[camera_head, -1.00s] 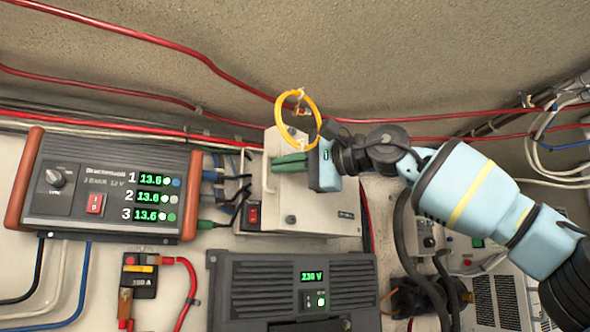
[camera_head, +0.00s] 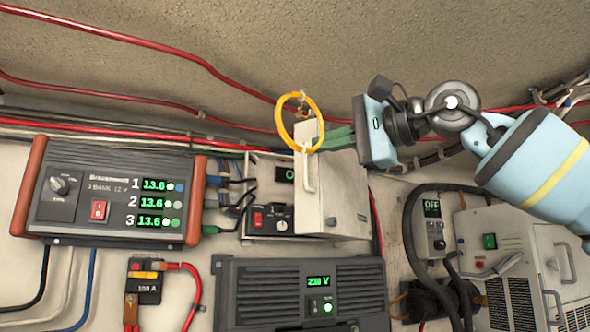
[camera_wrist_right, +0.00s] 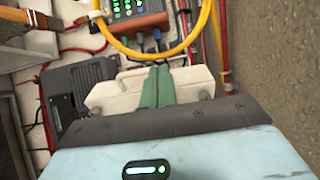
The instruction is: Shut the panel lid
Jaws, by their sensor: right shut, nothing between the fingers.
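The panel lid (camera_head: 342,200) is a pale box-like cover with a handle (camera_head: 308,175) on its left edge. It stands open toward the right, and the panel (camera_head: 257,190) to its left is partly bare, with a display, a red switch and a knob. My right gripper (camera_head: 328,142) is shut and empty, its green fingers at the lid's upper part; I cannot tell whether they touch it. In the right wrist view, the fingers (camera_wrist_right: 157,86) lie over the pale lid (camera_wrist_right: 105,92), with the handle beyond. My left gripper is not in view.
A yellow loop (camera_head: 281,124) hangs close to the fingertips, overlapping the lid's top. A charger (camera_head: 110,195) with green readouts is at the left. A grey unit (camera_head: 255,290) sits below the lid. Red cables (camera_head: 130,37) run along the wall above.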

